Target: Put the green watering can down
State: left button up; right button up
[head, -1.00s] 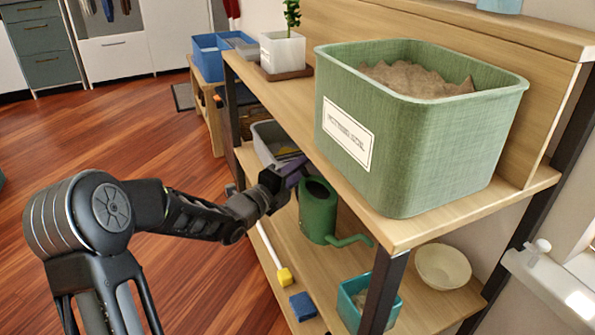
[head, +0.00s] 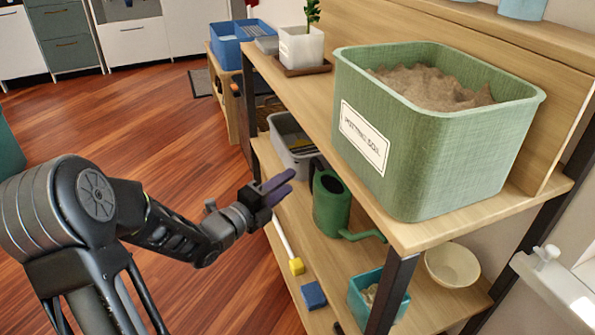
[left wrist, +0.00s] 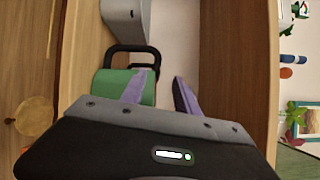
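The green watering can (head: 332,207) stands upright on the lower shelf board (head: 325,262), its spout pointing right under the upper board. In the left wrist view the can (left wrist: 108,84) shows its green body and dark handle (left wrist: 131,50) just beyond the fingers. My left gripper (head: 277,188) is open and empty, in front of the shelf to the left of the can and apart from it. Its two purple fingers (left wrist: 163,92) are spread in the left wrist view. My right gripper is not in view.
A green potting soil bin (head: 425,150) stands on the upper board, over the can's right side. A grey bin (head: 297,158) sits behind the can. A blue block (head: 313,295), a yellow-ended tool (head: 296,266) and a teal container (head: 365,300) lie nearby. The floor left is open.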

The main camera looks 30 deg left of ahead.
pick_arm(q)
jog(key=shift+s+a, duration=0.1)
jog(key=shift+s, duration=0.45)
jog(key=shift+s, duration=0.1)
dwell(0.4)
